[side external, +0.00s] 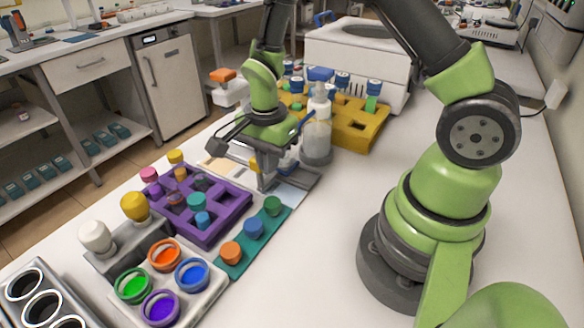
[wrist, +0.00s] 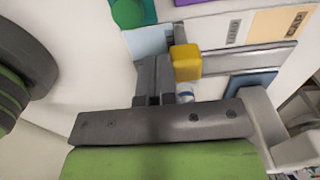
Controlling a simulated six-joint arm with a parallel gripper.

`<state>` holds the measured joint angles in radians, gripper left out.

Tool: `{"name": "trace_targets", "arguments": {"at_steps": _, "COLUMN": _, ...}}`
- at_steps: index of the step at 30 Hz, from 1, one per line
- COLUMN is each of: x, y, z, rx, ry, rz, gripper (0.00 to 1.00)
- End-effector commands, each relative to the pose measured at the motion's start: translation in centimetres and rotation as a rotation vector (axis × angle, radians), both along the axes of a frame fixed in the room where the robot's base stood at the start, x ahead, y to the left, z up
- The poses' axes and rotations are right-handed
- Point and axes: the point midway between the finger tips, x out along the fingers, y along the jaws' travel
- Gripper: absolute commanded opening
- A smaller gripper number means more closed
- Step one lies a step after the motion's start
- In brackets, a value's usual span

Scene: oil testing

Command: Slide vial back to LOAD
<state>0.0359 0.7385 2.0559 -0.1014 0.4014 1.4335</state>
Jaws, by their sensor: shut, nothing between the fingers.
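A vial with a yellow cap (wrist: 184,60) stands by the left end of a grey rail (wrist: 232,64) in the wrist view. Part of its clear and blue body shows below the cap. The white LOAD patch (wrist: 233,31) lies right of the vial, with the tan EXP patch (wrist: 290,24) further right. A pale blue patch (wrist: 148,40) lies left of the vial. My gripper (wrist: 155,72) is shut and empty, immediately left of the vial; I cannot tell whether they touch.
A purple rack (side external: 210,232) and a green strip with coloured caps (side external: 232,262) stand near the station. A clear bottle (side external: 317,140) and a yellow rack (side external: 358,136) are behind it. A tray of coloured cups (side external: 205,300) is at front. The table right of the strip is clear.

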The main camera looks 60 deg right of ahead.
Motion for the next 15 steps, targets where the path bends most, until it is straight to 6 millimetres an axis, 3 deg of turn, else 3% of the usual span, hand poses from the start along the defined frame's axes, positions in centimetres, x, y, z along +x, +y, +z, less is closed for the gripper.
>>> {"name": "trace_targets", "arguments": {"at_steps": 15, "x": 2.1, "y": 0.0, "z": 0.0, "rx": 0.000, "ry": 0.000, "rz": 0.001, "gripper": 0.00}}
